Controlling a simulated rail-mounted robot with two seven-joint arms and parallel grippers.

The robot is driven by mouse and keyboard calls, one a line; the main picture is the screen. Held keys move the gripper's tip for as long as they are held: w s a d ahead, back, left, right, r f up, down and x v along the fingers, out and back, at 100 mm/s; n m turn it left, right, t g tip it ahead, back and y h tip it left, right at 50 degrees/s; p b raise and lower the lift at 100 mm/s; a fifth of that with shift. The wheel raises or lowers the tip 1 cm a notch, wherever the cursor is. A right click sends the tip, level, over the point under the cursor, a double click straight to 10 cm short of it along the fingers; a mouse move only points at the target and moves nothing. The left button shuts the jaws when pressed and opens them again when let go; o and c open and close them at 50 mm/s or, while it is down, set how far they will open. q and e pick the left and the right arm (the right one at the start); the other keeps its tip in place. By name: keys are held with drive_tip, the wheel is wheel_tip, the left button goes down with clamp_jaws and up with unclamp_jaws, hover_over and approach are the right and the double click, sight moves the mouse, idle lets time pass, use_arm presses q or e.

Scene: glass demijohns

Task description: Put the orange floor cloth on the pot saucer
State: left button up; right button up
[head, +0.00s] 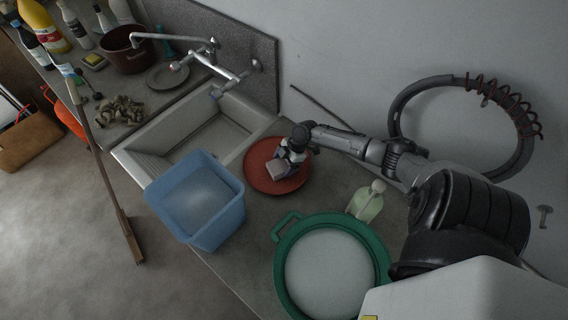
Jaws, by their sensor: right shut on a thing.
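A round reddish dish (262,183), which looks like the pot saucer, lies on the counter between the sink and the green tub. My right gripper (284,164) is over this dish, pointing down, and is shut on a small pale pinkish thing (277,169). I cannot tell whether this thing touches the dish, or whether it is the orange floor cloth, as it does not look orange. A bright orange thing (71,114) shows at the far left by the counter edge, partly hidden; I cannot tell what it is. My left gripper is not in view.
A blue basin (212,231) and a green-rimmed tub (283,270) flank the dish. A pale green bottle (366,203) stands near the wall. The sink (150,146), a grey plate (168,77) and a crumpled brownish cloth (119,110) lie further back. A broom (103,165) leans at the counter.

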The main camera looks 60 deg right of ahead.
sight(284, 163)
drive_tip(key=shift+f, duration=0.25)
drive_tip(key=o, duration=0.7)
drive_tip(key=shift+r, duration=0.1)
drive_tip(key=shift+o, duration=0.2)
drive_tip(key=shift+r, duration=0.1)
drive_tip(key=shift+s+d+r+p, duration=0.1)
drive_tip(key=shift+r+p, duration=0.35)
drive_tip(key=p+v, duration=0.3)
drive_tip(key=v, duration=0.1)
drive_tip(key=shift+s+d+r, duration=0.1)
drive_tip(key=shift+d+r, duration=0.1)
drive_tip(key=shift+r, duration=0.1)
